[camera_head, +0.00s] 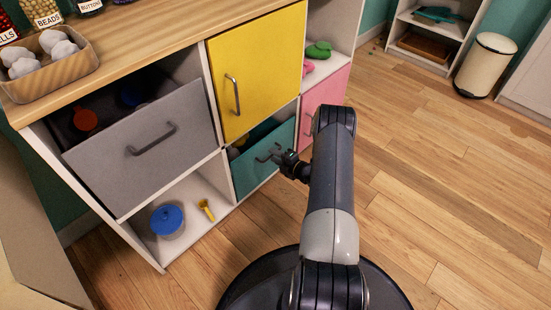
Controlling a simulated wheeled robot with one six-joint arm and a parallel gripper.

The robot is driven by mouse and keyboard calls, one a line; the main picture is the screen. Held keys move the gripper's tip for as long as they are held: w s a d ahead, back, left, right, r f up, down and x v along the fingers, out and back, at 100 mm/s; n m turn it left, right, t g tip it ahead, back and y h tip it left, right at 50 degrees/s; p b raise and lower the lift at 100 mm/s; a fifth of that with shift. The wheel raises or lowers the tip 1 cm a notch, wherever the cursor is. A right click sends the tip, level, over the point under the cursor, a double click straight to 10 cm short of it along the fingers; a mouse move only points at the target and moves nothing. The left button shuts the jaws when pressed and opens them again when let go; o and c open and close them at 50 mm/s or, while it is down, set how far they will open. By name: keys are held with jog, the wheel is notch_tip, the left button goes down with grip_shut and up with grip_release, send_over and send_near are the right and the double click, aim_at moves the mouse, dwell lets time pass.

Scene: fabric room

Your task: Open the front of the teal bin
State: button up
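The teal bin (254,168) sits in the lower part of the cabinet, below the yellow door. Its front is tilted outward at the top, with a dark gap above it and some contents partly showing. A grey bar handle (266,154) is on its front. My gripper (280,157) is at the right end of this handle, touching it or very close. The fingers are small and dark, so I cannot tell whether they are shut on the handle. My arm hides the area to the right of the bin.
A grey bin front (145,150) hangs tilted open at the left. The yellow door (255,75) is shut, and a pink front (325,105) is partly behind my arm. A blue-lidded tub (167,220) stands in the open lower cubby. Wooden floor (450,190) is clear at the right.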

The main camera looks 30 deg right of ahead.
jog(key=shift+w, duration=0.2)
jog(key=shift+c, duration=0.4)
grip_shut()
